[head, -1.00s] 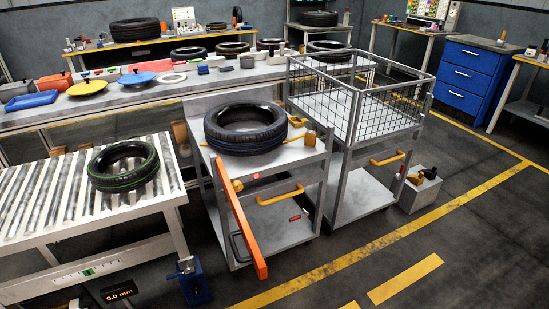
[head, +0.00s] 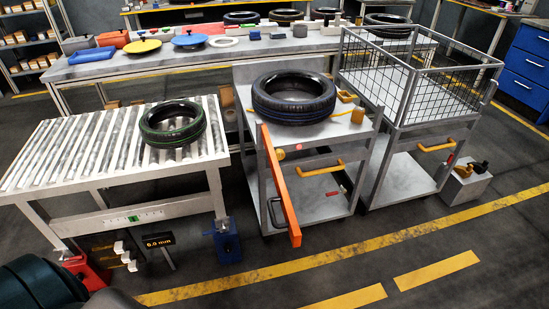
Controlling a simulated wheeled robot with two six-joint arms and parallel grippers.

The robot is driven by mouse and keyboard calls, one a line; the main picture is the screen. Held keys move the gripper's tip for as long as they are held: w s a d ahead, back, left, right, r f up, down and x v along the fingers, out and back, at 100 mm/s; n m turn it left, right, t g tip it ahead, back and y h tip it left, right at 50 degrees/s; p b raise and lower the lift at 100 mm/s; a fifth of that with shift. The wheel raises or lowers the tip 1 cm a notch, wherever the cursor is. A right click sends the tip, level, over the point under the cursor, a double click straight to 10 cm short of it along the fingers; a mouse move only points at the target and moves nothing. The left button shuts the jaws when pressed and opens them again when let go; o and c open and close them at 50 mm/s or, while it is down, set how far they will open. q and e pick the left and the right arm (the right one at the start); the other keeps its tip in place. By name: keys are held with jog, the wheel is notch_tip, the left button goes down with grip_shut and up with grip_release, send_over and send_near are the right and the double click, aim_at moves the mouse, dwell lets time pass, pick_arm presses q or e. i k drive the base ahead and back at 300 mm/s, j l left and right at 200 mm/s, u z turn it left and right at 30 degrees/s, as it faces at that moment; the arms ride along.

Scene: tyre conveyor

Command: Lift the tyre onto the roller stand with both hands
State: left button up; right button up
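A black tyre with a green stripe (head: 173,134) lies flat on the right part of the roller stand (head: 66,150), a white table with a row of rollers on top. A second black tyre with a blue stripe (head: 293,112) lies flat on the top of a grey cart to the right of the stand. Neither of my grippers shows. A dark rounded shape at the lower left corner may be part of my own body.
An orange bar (head: 281,187) leans along the cart's front left side. A wire-mesh cart (head: 437,103) stands to the right. A long bench (head: 215,70) with lids and trays runs behind. A blue device (head: 226,241) stands by the stand's leg. Open floor lies in front.

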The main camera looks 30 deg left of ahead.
aim_at(74, 141)
jog(key=u, duration=1.75)
